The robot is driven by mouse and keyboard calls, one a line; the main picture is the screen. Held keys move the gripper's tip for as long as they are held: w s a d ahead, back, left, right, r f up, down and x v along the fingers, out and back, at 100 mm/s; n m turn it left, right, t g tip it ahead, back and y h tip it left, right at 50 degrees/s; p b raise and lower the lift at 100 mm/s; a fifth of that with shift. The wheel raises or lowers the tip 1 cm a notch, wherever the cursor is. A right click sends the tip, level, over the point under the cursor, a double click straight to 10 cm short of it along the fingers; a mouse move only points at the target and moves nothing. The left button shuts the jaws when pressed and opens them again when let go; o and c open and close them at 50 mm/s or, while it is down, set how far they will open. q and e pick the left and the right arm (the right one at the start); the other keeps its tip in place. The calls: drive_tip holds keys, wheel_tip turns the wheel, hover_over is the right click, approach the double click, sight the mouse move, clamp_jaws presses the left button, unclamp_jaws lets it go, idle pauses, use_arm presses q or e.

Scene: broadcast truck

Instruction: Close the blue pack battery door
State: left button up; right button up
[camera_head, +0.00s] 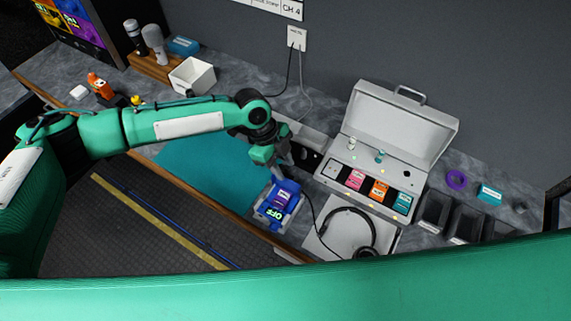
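The blue pack (289,187) lies in a pale grey cradle (261,213) near the counter's front edge. It has a dark label and a lit green display that seems to read OFF. Its battery door is too small to make out, so I cannot tell how far open it is. My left gripper (285,173) points down at the pack's far end, very close to it. I cannot tell whether it touches the pack. Its fingers are small and dark here, so their opening is unclear. My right gripper is out of view.
An open grey case (402,118) holding pink, orange and teal packs stands right of the pack. Headphones (348,232) on a pale mat lie in front of it, with a cable near the pack. A teal mat (205,165) is clear on the left.

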sight(287, 184)
use_arm(q)
drive_tip(key=shift+x, duration=1.1)
clamp_jaws()
